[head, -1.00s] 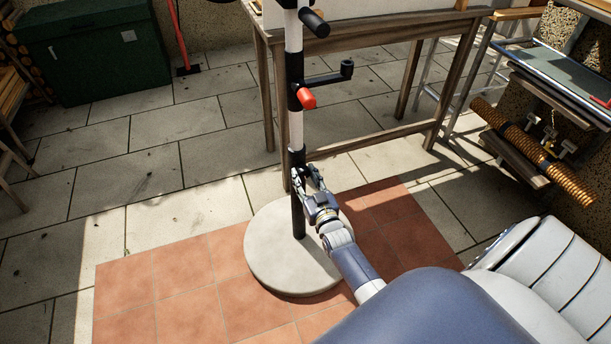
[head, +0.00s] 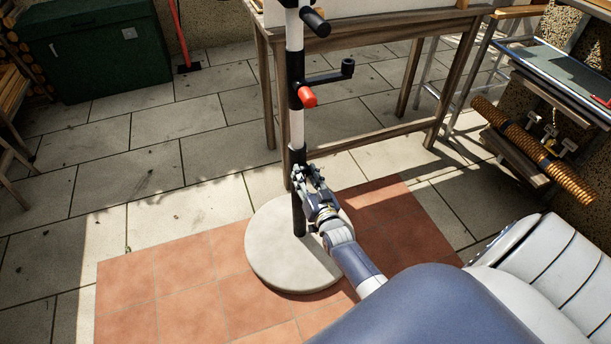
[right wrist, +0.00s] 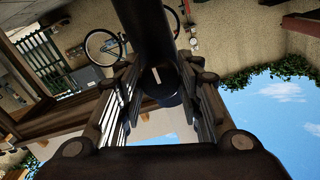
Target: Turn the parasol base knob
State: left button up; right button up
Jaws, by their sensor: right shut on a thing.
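The parasol pole (head: 296,125) is black and white and stands upright in a round pale base (head: 290,265) on red tiles. My right gripper (head: 302,172) is at the lower black part of the pole, just above the base. In the right wrist view a dark round knob (right wrist: 160,80) with a pale mark sits between the two fingers, and the right gripper (right wrist: 160,92) is shut on it. The dark pole passes behind and above it there. In the head view the fingers hide the knob. My left gripper is not in view.
A red-tipped part (head: 307,97) and a black crank (head: 335,75) stick out from the pole higher up. A wooden table (head: 370,137) stands close behind. A green box (head: 95,50) is at the back left. Paving at the left is clear.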

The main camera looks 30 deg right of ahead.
jog(key=o, duration=1.1)
jog(key=shift+c, duration=0.2)
jog(key=shift+s+a+f, duration=0.1)
jog(key=shift+s+a, duration=0.05)
jog(key=shift+s, duration=0.4)
jog(key=v, duration=1)
jog(key=shift+s, duration=0.35)
jog(key=shift+a, duration=0.2)
